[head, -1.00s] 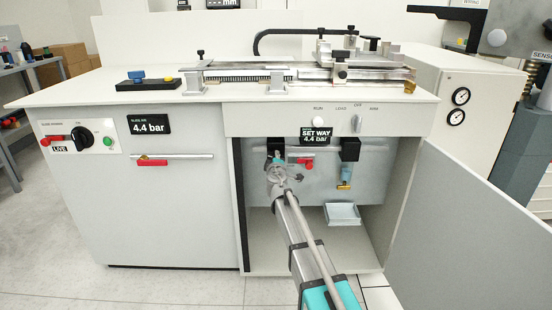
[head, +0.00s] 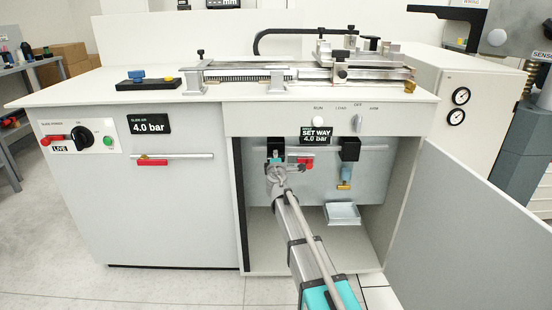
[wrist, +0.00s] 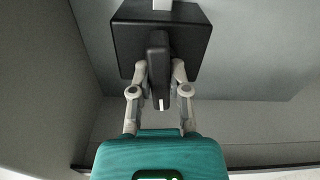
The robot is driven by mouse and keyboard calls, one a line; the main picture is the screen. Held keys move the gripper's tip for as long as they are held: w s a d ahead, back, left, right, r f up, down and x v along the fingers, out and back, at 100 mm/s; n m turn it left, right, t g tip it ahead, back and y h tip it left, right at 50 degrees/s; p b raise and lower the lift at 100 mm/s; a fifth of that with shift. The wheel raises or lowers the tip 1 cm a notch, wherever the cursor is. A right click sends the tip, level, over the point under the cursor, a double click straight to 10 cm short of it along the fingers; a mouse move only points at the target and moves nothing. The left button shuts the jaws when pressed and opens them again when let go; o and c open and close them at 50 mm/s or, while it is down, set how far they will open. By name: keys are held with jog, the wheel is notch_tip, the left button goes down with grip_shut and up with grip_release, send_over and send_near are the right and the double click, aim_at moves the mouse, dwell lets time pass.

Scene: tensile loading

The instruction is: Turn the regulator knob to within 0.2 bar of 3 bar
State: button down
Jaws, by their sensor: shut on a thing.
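The regulator is a black block (wrist: 190,40) inside the open bay, hanging below a pipe. Its black knob (wrist: 157,60) points toward the wrist camera and has a white mark at its near end. My gripper (wrist: 160,75) is shut on the knob, one finger on each side. In the head view my gripper (head: 275,165) reaches into the bay and mostly hides the knob. The set way display (head: 315,136) reads 4.0 bar. The slide air display (head: 149,124) on the left panel also reads 4.0 bar.
A red-handled valve (head: 302,160) sits just right of my gripper. A second black block (head: 350,149) with a blue and brass part hangs farther right, above a grey tray (head: 342,213). The bay walls and open door (head: 470,210) bound the space.

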jog(key=n, duration=0.2)
jog(key=w+n, duration=0.1)
jog(key=n, duration=0.1)
jog(key=shift+n, duration=2.3)
jog(key=c, duration=0.6)
grip_release()
jog(key=shift+s, duration=0.1)
jog(key=shift+s, duration=0.25)
jog(key=s, duration=1.1)
jog(key=shift+s, duration=0.4)
